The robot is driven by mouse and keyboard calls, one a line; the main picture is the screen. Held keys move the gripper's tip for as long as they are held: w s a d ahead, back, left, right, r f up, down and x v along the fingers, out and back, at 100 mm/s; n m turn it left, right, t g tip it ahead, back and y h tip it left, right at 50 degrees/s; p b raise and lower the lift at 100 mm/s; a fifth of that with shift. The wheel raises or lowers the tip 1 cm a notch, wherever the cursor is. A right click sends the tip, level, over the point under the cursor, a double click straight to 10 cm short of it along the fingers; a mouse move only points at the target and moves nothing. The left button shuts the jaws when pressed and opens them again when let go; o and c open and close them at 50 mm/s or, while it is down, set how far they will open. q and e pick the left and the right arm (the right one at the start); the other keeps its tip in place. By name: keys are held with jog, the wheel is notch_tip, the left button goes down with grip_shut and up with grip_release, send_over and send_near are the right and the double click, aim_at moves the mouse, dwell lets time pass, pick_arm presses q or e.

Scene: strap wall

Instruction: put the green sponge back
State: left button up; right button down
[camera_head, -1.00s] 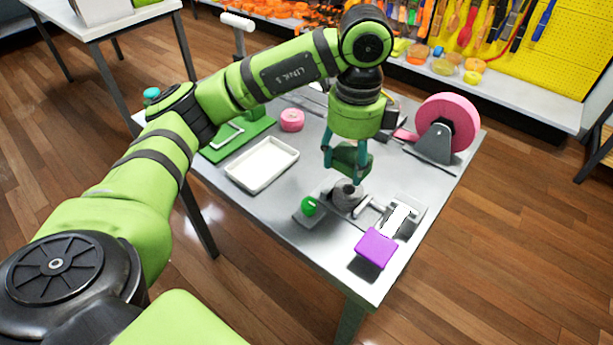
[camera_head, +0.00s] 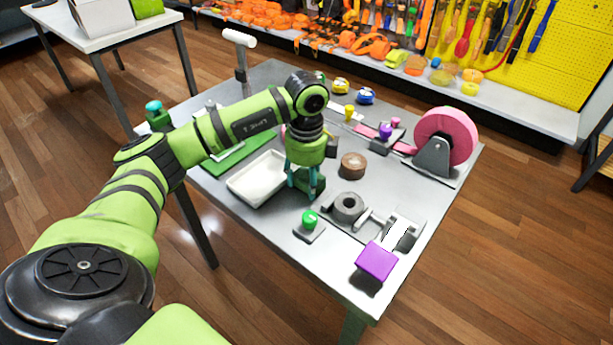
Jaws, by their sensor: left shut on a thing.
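My left gripper (camera_head: 306,182) is shut on a dark green block that looks like the green sponge (camera_head: 316,186). The fingers cover much of the sponge. It is held beside the right end of the white tray (camera_head: 258,182), on the grey table. Whether the sponge touches the table or the tray I cannot tell. The tray looks empty. My right gripper is not in view.
Near the gripper are a green knob on a grey plate (camera_head: 309,222), a grey ring fixture (camera_head: 347,208), a brown roll (camera_head: 353,165) and a purple block (camera_head: 376,261). A pink wheel on a stand (camera_head: 447,135) is at the right. A green mat (camera_head: 236,155) lies behind the tray.

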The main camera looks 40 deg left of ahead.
aim_at(307, 178)
pick_arm(q)
jog(key=shift+f, duration=0.2)
jog(key=o, duration=0.7)
jog(key=shift+r, duration=0.55)
jog(key=shift+r+b, duration=0.3)
jog(key=shift+r, duration=5.35)
